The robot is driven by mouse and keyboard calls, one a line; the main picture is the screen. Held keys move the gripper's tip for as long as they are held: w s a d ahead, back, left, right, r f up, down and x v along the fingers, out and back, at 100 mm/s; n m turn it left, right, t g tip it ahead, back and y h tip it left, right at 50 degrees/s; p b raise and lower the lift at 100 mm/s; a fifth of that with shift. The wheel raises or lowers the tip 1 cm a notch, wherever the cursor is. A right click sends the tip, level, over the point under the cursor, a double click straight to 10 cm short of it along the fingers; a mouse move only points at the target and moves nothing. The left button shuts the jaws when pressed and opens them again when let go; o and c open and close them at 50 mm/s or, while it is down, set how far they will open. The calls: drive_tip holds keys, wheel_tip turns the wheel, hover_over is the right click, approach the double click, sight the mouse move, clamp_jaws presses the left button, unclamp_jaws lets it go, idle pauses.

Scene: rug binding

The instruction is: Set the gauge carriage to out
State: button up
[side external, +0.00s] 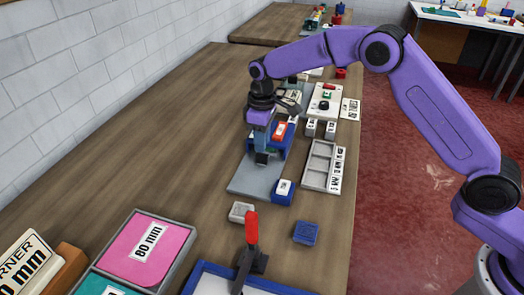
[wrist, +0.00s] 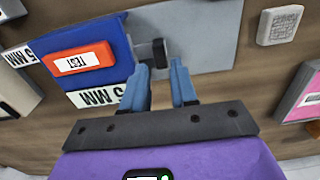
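The gauge shows as a blue body (wrist: 105,35) with an orange TEST button (wrist: 78,61), beside a pale grey plate (wrist: 210,45). In the side view the blue body (side external: 285,146) stands at the plate's far end. A black knob (wrist: 160,50) stands at the plate, close to the blue body; I take it to be the carriage's handle. My gripper (wrist: 160,66) is above the plate with its blue fingers apart. The knob appears between and just beyond the tips; contact cannot be told. In the side view my gripper (side external: 262,149) points down there.
A blue block with a white label (side external: 283,189) is at the plate's near right corner. A grey tray (side external: 320,165) lies to the right. A red-handled lever (side external: 251,230), a grey block (side external: 241,212) and a dark blue block (side external: 306,232) are nearer.

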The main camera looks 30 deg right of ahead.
drive_tip(key=shift+f, duration=2.15)
clamp_jaws()
drive_tip(key=s+a, duration=0.7)
drive_tip(key=shift+s+a, duration=0.25)
drive_tip(key=shift+a, duration=0.05)
unclamp_jaws()
drive_tip(key=shift+r, duration=0.1)
wheel_tip(320, 180, up, 17)
drive_tip(key=shift+r, duration=0.15)
